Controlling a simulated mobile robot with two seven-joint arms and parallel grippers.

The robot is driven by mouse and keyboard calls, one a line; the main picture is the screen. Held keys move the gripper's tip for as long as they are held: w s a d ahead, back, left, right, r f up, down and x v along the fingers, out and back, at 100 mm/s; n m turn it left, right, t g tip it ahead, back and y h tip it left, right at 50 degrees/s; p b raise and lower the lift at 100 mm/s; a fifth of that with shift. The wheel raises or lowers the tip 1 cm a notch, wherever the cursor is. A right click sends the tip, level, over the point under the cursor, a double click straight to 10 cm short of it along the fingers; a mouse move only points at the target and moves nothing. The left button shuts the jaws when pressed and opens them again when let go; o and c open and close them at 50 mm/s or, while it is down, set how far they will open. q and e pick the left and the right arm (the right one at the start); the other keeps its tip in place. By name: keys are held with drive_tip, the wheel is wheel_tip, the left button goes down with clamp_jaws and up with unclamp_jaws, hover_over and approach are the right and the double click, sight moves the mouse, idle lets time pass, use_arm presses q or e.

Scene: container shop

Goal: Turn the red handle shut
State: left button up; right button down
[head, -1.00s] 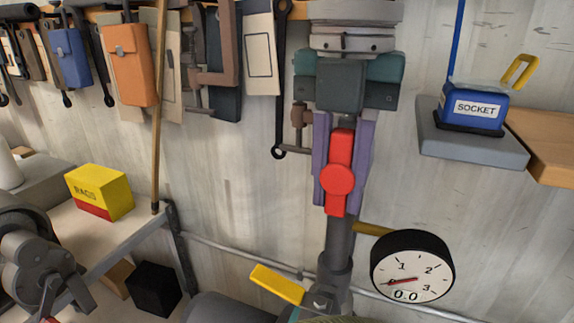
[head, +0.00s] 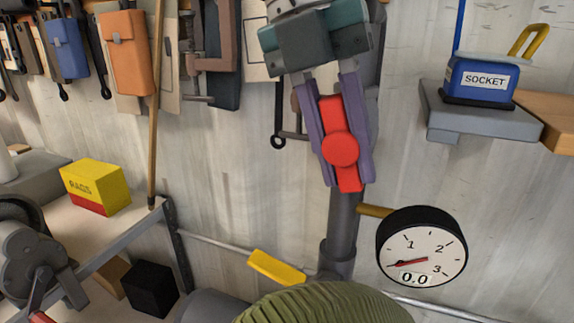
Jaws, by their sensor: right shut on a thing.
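The red handle (head: 341,150) is a long bar with a round hub, on a grey upright pipe (head: 340,232). It stands nearly along the pipe, its top leaning a little left. My right gripper (head: 347,180) comes down from above, tilted the same way. Its two purple fingers lie on either side of the handle and are shut on it. A round gauge (head: 421,246) on a brass stub to the right of the pipe shows 0.0, with a red needle. My left gripper is not in view.
A yellow lever (head: 277,267) sits low, left of the pipe. A green ribbed rounded thing (head: 325,305) fills the bottom middle. A shelf with a blue socket box (head: 481,80) is at right. A bench (head: 105,236) with a yellow rags box (head: 96,187) is at left.

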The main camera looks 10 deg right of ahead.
drive_tip(key=shift+w+f+g+h+b, duration=0.1)
drive_tip(key=shift+f+g+h+b, duration=0.1)
drive_tip(key=shift+g+h+b, duration=0.35)
drive_tip(key=shift+r+h+b, duration=0.15)
drive_tip(key=shift+h+b, duration=0.1)
drive_tip(key=shift+b, duration=0.25)
drive_tip(key=c, duration=0.7)
unclamp_jaws()
drive_tip(key=shift+r, duration=0.1)
drive_tip(key=shift+r, duration=0.1)
